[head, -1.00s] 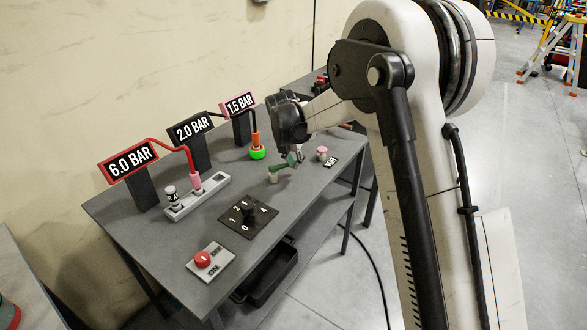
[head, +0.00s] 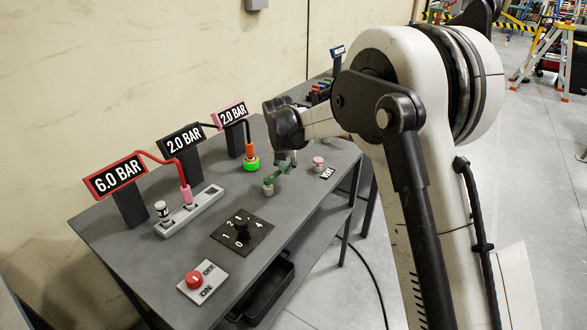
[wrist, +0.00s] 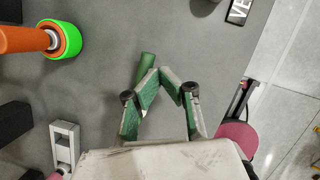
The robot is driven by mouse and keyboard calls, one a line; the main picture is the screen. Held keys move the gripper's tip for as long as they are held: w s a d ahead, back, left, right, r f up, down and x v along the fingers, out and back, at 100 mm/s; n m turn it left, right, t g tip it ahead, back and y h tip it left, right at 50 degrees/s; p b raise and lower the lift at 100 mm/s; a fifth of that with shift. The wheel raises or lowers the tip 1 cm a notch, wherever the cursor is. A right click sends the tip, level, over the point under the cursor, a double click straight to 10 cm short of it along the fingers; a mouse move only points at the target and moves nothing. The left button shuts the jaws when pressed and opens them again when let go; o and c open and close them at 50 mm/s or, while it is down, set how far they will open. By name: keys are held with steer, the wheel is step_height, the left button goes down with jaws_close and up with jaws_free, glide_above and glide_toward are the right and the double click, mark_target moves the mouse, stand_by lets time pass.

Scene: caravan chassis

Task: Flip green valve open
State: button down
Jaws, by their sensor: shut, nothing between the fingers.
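The green valve (head: 268,188) stands near the table's front edge in the head view, with a short pale-green post. Green parts of the valve and my gripper overlap there, so its handle position is hard to tell. In the wrist view a green rod (wrist: 147,66) shows just beyond my fingertips, probably part of the valve. My gripper (wrist: 163,73) has green and grey fingers whose tips come together, with nothing seen between them. In the head view my gripper (head: 286,160) is low over the table beside the valve; whether it touches is unclear.
A pink knob (head: 318,161) and a VENT label (head: 327,174) are right of the valve. An orange fitting with a green ring (head: 251,163) is behind it. Three pressure signs, a dial (head: 241,232) and a red button (head: 194,280) share the table.

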stand_by(0.4)
steer(key=d, duration=0.1)
steer(key=s+d+r, duration=0.1)
steer(key=s+d, duration=0.1)
steer(key=shift+s+d+r, duration=0.15)
steer(key=shift+d+r, duration=0.1)
steer(key=shift+d, duration=0.05)
step_height(320, 180, up, 9)
steer(key=s+d+p, duration=0.1)
steer(key=d, duration=0.1)
steer(key=shift+s, duration=0.15)
steer(key=shift+d+f, duration=0.1)
